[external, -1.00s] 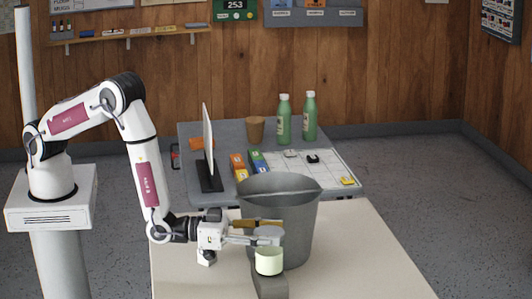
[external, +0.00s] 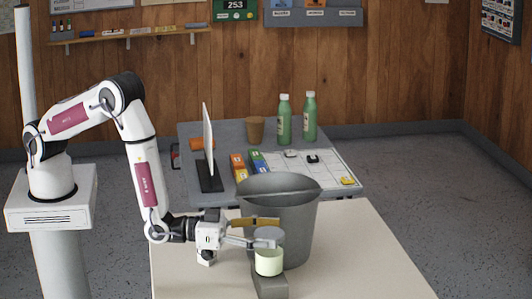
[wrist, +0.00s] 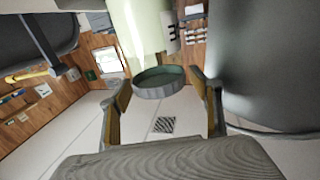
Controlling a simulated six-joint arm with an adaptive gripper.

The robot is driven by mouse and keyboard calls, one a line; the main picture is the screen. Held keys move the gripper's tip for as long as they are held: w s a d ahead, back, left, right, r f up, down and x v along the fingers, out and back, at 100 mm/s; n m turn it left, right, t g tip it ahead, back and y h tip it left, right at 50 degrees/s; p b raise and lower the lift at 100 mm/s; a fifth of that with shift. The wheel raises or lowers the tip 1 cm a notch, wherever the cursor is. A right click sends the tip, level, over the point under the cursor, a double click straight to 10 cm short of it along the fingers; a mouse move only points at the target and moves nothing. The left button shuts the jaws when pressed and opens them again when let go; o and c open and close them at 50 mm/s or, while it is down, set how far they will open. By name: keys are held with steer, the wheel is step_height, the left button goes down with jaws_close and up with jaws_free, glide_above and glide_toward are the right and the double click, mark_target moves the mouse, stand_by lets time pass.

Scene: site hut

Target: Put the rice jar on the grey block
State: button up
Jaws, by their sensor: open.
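The rice jar (external: 269,263), a pale cream-green cylinder with a grey lid, stands upright on the grey block (external: 271,286) on the near table. In the wrist view the jar (wrist: 140,27) shows at the top with its dark lid toward me. My gripper (external: 262,233) is open at the height of the lid. In the wrist view its two fingers (wrist: 162,98) are spread to either side of the lid, with visible gaps. The external view shows only the front part of the block; the jar hides some of its top.
A large grey bucket (external: 290,215) stands right behind the jar, close to my fingers. The near table (external: 365,270) is clear to the right. The back table holds a monitor (external: 208,150), green bottles (external: 284,120), a brown cup (external: 255,130) and small coloured boxes.

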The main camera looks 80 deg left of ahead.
steer(key=v, duration=1.1)
steer(key=shift+s, duration=0.3)
steer(key=shift+a, duration=0.1)
stand_by(0.5)
steer(key=w+a+r+n+g, duration=0.4)
steer(key=r, duration=0.5)
steer(key=s+a+r+g, duration=0.3)
steer(key=a+r, duration=0.4)
steer(key=a, duration=0.3)
steer(key=s+a+r+g+y, duration=0.2)
steer(key=s+a, duration=0.8)
steer(key=s, duration=0.3)
steer(key=s+a+r+m+g+y, duration=0.1)
steer(key=s+a+r+g+y, duration=0.1)
steer(key=s+a, duration=0.9)
steer(key=shift+s+g+y, duration=0.3)
steer(key=shift+s+g, duration=0.1)
steer(key=shift+s, duration=0.7)
steer(key=shift+r, duration=0.1)
